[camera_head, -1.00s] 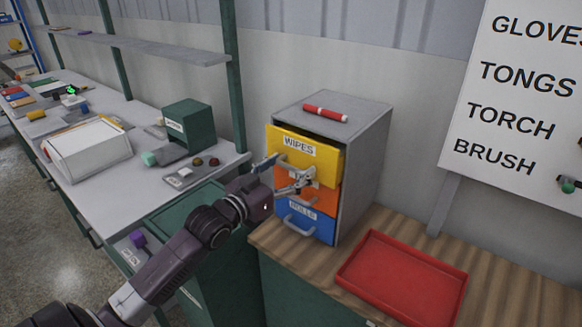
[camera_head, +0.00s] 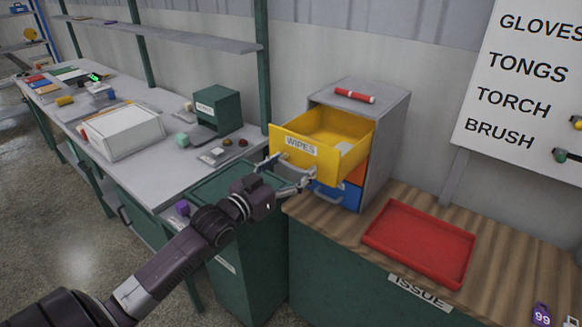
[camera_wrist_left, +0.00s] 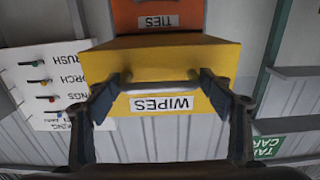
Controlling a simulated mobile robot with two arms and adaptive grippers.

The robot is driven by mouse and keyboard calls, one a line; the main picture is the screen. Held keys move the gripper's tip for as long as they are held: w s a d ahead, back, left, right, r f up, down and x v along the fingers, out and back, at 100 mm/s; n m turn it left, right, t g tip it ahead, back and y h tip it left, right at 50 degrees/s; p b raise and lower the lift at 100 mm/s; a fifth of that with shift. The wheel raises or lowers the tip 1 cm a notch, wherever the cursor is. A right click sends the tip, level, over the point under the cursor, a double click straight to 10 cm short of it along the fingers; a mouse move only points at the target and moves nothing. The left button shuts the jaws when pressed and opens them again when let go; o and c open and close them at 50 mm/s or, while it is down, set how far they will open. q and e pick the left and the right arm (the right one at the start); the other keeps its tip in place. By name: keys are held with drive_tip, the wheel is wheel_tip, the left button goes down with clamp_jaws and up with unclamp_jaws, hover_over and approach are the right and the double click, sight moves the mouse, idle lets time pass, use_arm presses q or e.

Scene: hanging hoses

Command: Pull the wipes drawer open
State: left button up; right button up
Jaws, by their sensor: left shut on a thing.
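My right gripper is not in view.
Below are the orange drawer (camera_head: 356,174) and the blue drawer (camera_head: 340,194), both in the cabinet. A red marker-like cylinder (camera_head: 355,96) lies on top. A red tray (camera_head: 418,242) is on the wooden counter at right. A grey bench (camera_head: 110,130) with several items stands at left.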

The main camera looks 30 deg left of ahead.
use_arm(q)
drive_tip(key=shift+w, duration=0.2)
drive_tip(key=o, duration=1.4)
drive_tip(key=shift+s+a, duration=0.1)
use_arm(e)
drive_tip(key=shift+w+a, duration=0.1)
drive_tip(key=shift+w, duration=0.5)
use_arm(q)
drive_tip(key=shift+s, duration=0.1)
drive_tip(key=s, duration=0.8)
drive_tip(key=s+a, duration=0.1)
drive_tip(key=s, duration=0.3)
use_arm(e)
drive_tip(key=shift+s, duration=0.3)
use_arm(q)
drive_tip(key=shift+w, duration=0.1)
